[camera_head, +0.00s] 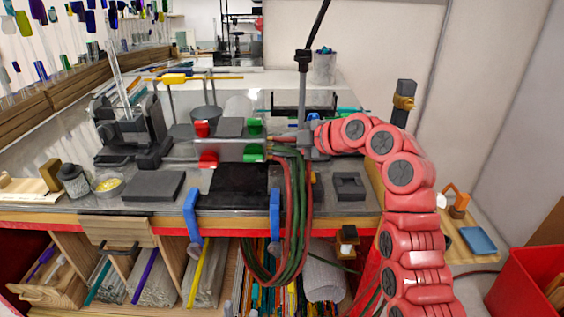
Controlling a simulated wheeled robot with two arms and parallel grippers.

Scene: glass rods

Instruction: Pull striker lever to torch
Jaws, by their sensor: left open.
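The torch (230,150) appears to be the grey fixture on the bench, with red knobs (208,159) and green knobs (253,154). Red and green hoses (292,200) hang from its right side over the bench front. I cannot pick out the striker lever for certain. A red jointed arm rises at the right and bends left over the bench. My right gripper is out of view.
Glass tubes stand in a dark holder (130,135) at the left. Two blue clamps (192,215) grip the front edge beside a black plate (235,188). A jar (72,180), a small dish (108,185) and a grey block (348,187) sit on the bench. Rod bins fill the shelf below.

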